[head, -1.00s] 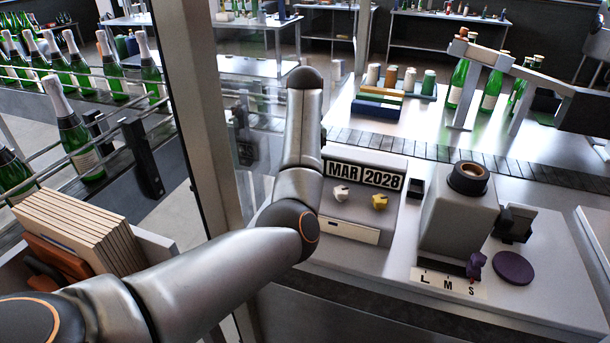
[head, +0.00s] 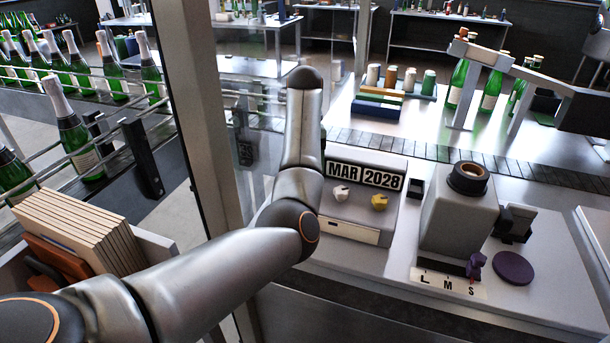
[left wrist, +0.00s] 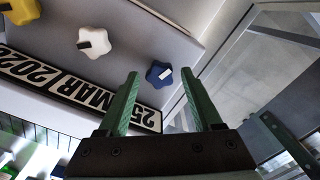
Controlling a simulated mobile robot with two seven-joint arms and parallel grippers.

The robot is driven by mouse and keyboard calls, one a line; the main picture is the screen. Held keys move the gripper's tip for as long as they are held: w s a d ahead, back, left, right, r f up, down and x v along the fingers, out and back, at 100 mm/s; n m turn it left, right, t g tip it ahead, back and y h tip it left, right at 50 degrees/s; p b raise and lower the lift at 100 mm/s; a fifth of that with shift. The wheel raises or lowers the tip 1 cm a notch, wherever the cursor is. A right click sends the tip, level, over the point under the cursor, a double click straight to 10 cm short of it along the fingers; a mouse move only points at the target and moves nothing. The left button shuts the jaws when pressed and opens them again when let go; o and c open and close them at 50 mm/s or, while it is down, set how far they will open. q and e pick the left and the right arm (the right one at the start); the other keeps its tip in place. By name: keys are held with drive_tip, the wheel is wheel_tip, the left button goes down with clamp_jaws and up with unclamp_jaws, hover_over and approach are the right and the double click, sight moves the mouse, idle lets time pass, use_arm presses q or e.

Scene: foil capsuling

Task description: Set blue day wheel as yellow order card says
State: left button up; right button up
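In the head view the strip (head: 363,175) shows MAR 2028; my left arm hides the day, blue wheel and gripper. I see no yellow order card.
The white wheel (head: 340,193) and yellow wheel (head: 379,202) sit beside the blue one. A grey block (head: 458,222) with a dark ring on top and an L M S scale (head: 447,284) stand to the right. A post (head: 200,110) rises left of my arm.

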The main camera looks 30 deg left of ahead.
use_arm(q)
drive_tip(key=shift+o, duration=0.2)
wheel_tip(320, 180, up, 12)
drive_tip(key=shift+r, duration=0.25)
idle(0.4)
drive_tip(key=shift+f, duration=0.1)
idle(0.4)
